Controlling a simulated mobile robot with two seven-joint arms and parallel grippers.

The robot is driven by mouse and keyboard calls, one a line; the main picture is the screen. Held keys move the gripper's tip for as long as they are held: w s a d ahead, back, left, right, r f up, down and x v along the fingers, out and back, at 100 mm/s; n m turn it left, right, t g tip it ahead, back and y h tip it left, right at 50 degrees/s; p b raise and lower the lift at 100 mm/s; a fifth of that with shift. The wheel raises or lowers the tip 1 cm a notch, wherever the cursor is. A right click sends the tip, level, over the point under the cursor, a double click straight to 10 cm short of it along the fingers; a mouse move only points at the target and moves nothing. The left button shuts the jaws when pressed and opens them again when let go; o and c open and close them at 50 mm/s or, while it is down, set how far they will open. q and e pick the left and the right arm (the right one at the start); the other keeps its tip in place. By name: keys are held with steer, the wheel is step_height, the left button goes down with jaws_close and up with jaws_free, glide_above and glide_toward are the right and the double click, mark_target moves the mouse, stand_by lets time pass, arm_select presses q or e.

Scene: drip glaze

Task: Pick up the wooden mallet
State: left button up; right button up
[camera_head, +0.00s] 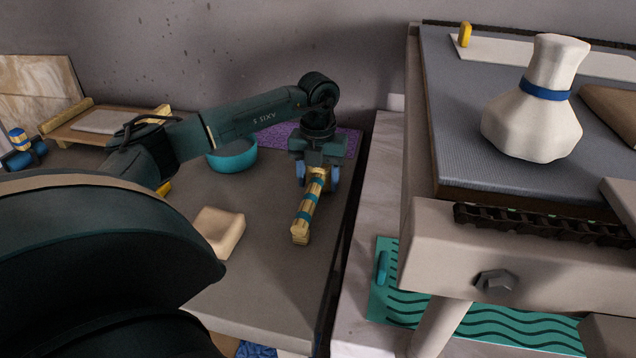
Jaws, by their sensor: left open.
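The wooden mallet (307,212) lies on the grey table. It is tan wood with teal bands, and its near end points toward me. My left gripper (317,177) points down over the mallet's far part. Its blue fingertips show on either side of the wood, apart from each other. The gripper is open, and I cannot tell whether a finger touches the mallet. The gripper body hides the mallet's far end. My right gripper is not in view.
A cream block (219,231) sits left of the mallet. A teal bowl (232,156) and a purple mat (285,137) are behind. The table's right edge is close to the mallet. Beyond it stands a bench with a white vase (535,125). A teal mat (480,325) lies lower right.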

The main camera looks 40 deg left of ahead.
arm_select(q)
steer(key=shift+f, duration=0.5)
steer(key=shift+r, duration=0.1)
jaws_close()
